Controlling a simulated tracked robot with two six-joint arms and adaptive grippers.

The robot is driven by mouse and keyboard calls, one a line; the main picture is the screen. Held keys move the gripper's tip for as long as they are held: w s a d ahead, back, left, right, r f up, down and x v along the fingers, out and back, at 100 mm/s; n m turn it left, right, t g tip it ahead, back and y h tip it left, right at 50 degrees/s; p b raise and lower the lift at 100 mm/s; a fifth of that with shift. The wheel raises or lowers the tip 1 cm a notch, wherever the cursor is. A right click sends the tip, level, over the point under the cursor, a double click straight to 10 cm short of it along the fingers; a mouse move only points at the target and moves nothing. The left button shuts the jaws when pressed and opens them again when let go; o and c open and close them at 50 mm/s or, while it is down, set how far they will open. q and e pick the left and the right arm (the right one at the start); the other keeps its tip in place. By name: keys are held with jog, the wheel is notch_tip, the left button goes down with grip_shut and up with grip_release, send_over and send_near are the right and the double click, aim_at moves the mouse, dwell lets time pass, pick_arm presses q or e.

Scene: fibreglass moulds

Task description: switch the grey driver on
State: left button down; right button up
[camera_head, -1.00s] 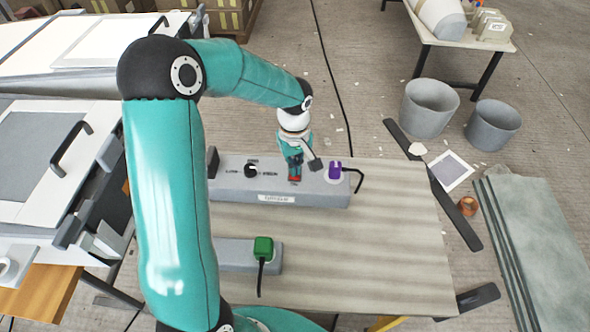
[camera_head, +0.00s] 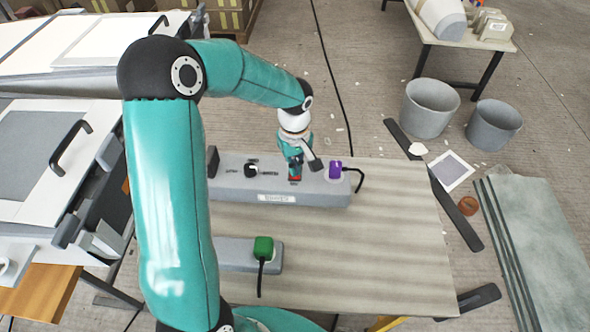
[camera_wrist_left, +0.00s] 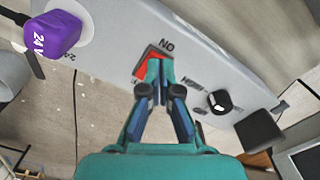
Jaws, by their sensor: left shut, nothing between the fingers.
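The grey driver (camera_head: 230,184) is a long box at the back of the table. It bears a black knob (camera_head: 251,171), a red switch (camera_head: 294,181) and a purple plug (camera_head: 335,170) at its right end. My left gripper (camera_head: 295,176) is shut and empty, pointing down at the red switch. In the left wrist view the fingertips (camera_wrist_left: 158,72) are at the red switch (camera_wrist_left: 150,60), beside the printed word ON, and partly hide it. I cannot tell whether they touch it or which way it is tipped. My right gripper is not in view.
A second grey box (camera_head: 234,252) with a green plug (camera_head: 263,247) lies nearer on the table (camera_head: 370,250). The table's right part is clear. Two grey buckets (camera_head: 430,108) (camera_head: 493,126) stand on the floor at the right. White mould equipment (camera_head: 40,150) is at the left.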

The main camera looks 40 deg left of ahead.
pick_arm(q)
jog(key=shift+f+b, duration=0.45)
jog(key=shift+f, duration=0.15)
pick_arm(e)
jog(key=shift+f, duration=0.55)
